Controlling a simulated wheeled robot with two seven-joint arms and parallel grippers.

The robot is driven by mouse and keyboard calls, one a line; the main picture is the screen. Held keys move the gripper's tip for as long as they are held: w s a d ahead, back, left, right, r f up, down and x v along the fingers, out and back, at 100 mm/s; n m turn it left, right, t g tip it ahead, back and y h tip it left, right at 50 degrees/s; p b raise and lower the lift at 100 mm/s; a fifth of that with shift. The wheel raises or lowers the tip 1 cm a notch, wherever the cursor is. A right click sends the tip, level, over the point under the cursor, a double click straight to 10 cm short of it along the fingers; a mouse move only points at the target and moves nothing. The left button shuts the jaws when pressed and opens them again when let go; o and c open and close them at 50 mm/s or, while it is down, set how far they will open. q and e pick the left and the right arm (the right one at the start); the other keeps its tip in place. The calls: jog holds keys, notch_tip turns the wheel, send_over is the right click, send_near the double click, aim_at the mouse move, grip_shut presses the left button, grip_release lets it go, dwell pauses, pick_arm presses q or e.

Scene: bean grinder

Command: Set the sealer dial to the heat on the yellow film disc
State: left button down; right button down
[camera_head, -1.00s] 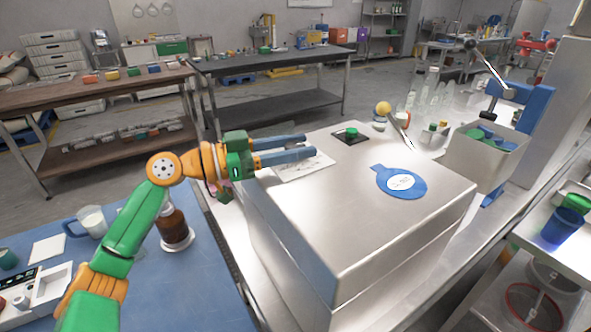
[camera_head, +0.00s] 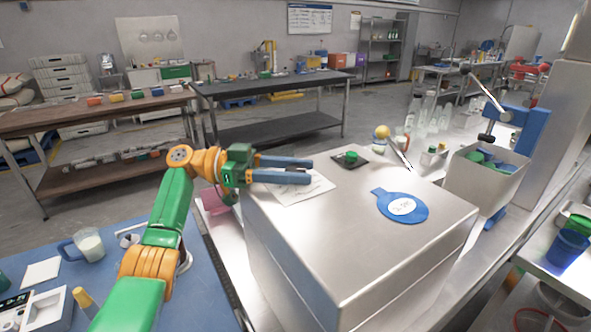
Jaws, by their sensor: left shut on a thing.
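My left gripper (camera_head: 305,170) reaches in from the left above the back left of a large steel box, its blue fingers over a white sheet of paper. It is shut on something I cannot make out. A blue disc (camera_head: 403,207) with a tab and a white label lies on the box top; its writing is too small to read. No yellow film disc can be made out. A white device (camera_head: 40,312) with a dark display, possibly the sealer, is cut off at the lower left; no dial reading shows. My right gripper is not in view.
The steel box (camera_head: 345,260) fills the middle. A green knob on a dark plate (camera_head: 350,158) sits at its back edge. A glass mug (camera_head: 88,245) stands on the blue table at left. A bin (camera_head: 480,180) and bottles (camera_head: 425,112) stand at right.

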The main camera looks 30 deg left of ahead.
pick_arm(q)
jog(key=shift+c, duration=1.9)
grip_release()
notch_tip(320, 180, up, 3)
jog(key=shift+f, duration=0.15)
jog(key=s+d+r+b, duration=0.5)
jog(key=s+r, duration=0.5)
jog(key=s, duration=0.2)
jog(key=shift+s+d+r+b, duration=0.15)
jog(key=shift+s+d+b, duration=0.2)
jog(key=shift+d, duration=0.15)
jog(key=shift+a, duration=0.1)
